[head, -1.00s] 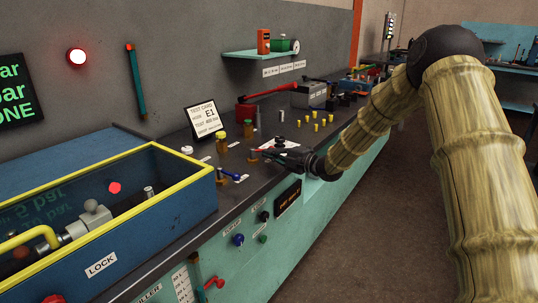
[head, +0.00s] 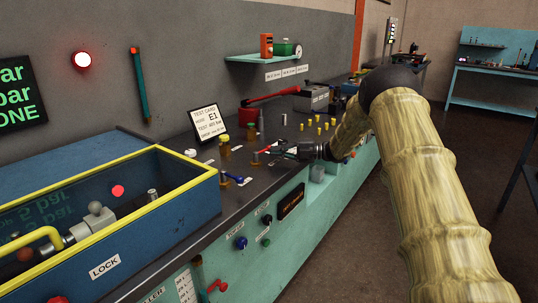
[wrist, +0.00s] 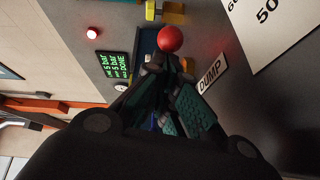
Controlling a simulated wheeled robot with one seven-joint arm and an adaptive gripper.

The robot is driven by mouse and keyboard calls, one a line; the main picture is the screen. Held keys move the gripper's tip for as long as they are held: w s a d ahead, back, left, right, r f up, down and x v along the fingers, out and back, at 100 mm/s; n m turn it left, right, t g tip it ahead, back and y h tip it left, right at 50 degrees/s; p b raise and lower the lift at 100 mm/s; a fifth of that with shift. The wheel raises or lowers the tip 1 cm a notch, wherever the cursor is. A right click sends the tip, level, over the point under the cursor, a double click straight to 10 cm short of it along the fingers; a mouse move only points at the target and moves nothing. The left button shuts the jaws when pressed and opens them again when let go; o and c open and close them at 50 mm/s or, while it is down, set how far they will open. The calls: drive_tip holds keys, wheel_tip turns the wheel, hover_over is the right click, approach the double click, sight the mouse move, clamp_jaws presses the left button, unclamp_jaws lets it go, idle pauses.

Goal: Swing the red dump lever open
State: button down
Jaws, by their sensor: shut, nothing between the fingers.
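The red ball knob of the dump lever (wrist: 170,40) shows in the wrist view just beyond my fingertips, beside a white DUMP label (wrist: 212,74). In the head view the red lever (head: 265,149) is a thin piece by a brass post on the bench top, partly hidden by my gripper. My gripper (head: 274,150) is low over the bench, with its tips close to the lever. In the wrist view my gripper (wrist: 166,68) is shut and empty, right below the knob; I cannot tell whether they touch.
A blue-handled lever (head: 232,178) stands left of my gripper. A test card (head: 208,123) and a brass fitting (head: 224,146) are behind it. Several yellow pegs (head: 320,127) stand to the right. The yellow-rimmed blue tank (head: 190,193) fills the left front.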

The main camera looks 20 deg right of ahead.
drive_tip(key=shift+w+d+f, duration=0.1)
drive_tip(key=shift+w+d, duration=0.05)
drive_tip(key=shift+w, duration=0.35)
idle(0.3)
